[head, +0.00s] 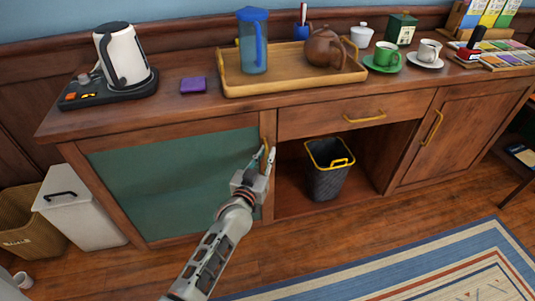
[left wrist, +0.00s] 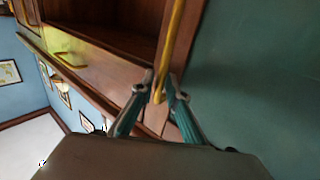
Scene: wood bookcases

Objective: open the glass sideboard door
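The glass sideboard door (head: 175,175) is on the left of the wooden sideboard, with a teal-green pane in a wooden frame; it looks closed. Its brass handle (left wrist: 172,45) is an upright bar on the frame edge beside the open middle compartment. My left gripper (head: 266,153) is at this handle. In the left wrist view, its two fingers (left wrist: 160,85) stand close on either side of the bar and look shut on it. The fingers partly hide the handle in the head view. The right gripper is not in view.
A dark bin (head: 327,178) stands in the open compartment right of the door. A white bin (head: 78,210) and a wicker basket (head: 28,222) stand left of the sideboard. A kettle (head: 120,57) and tray (head: 293,83) are on top. The floor before the door is clear except for my arm.

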